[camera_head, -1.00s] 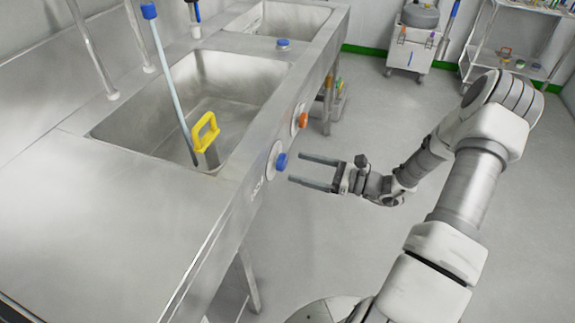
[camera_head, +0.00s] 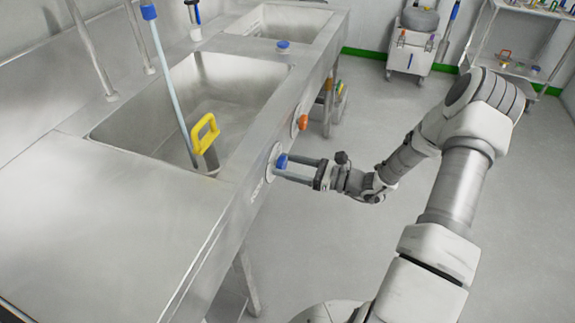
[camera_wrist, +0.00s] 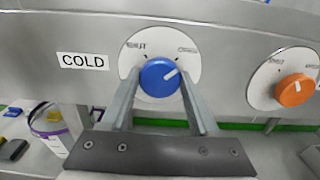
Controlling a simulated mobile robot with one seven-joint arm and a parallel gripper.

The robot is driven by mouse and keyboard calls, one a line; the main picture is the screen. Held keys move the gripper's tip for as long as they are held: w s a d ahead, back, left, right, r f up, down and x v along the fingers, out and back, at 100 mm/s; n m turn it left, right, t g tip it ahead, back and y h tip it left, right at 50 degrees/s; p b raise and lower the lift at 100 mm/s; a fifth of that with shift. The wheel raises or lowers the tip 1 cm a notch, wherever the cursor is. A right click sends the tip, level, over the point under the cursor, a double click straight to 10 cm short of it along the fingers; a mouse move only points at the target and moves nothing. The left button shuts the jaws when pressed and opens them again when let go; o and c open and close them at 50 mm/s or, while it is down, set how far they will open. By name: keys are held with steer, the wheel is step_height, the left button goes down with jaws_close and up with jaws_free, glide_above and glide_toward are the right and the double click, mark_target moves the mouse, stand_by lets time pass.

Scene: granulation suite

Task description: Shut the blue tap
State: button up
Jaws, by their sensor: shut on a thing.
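The blue tap (camera_head: 282,160) is a round knob on a white dial on the sink unit's front panel. In the wrist view the blue tap (camera_wrist: 158,80) sits between my fingers, and its white pointer line slants up and right, toward the dial's right-hand label. The left-hand label seems to read SHUT; the right one is too small to read surely. My gripper (camera_head: 288,168) is shut on the blue tap, one finger at each side of the knob. A COLD label (camera_wrist: 83,61) is left of the dial.
An orange tap (camera_head: 302,122) on its own dial is close to the right in the wrist view (camera_wrist: 294,89). The sink (camera_head: 225,75) holds a yellow-handled thing (camera_head: 205,132) and a long blue-topped rod (camera_head: 165,70).

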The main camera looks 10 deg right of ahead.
steer(key=c, duration=0.4)
steer(key=shift+n, duration=0.4)
steer(key=n+b, duration=0.1)
steer(key=n, duration=0.2)
steer(key=shift+f+n, duration=0.1)
steer(key=shift+n, duration=0.2)
steer(key=n+b, duration=0.1)
steer(key=n, duration=0.2)
steer(key=shift+n+b, duration=0.3)
steer(key=shift+n, duration=0.1)
steer(key=n+b, duration=0.3)
steer(key=n, duration=0.2)
steer(key=shift+f, duration=0.1)
steer(key=shift+n+b, duration=1.6)
steer(key=shift+n, duration=0.8)
steer(key=shift+r, duration=0.2)
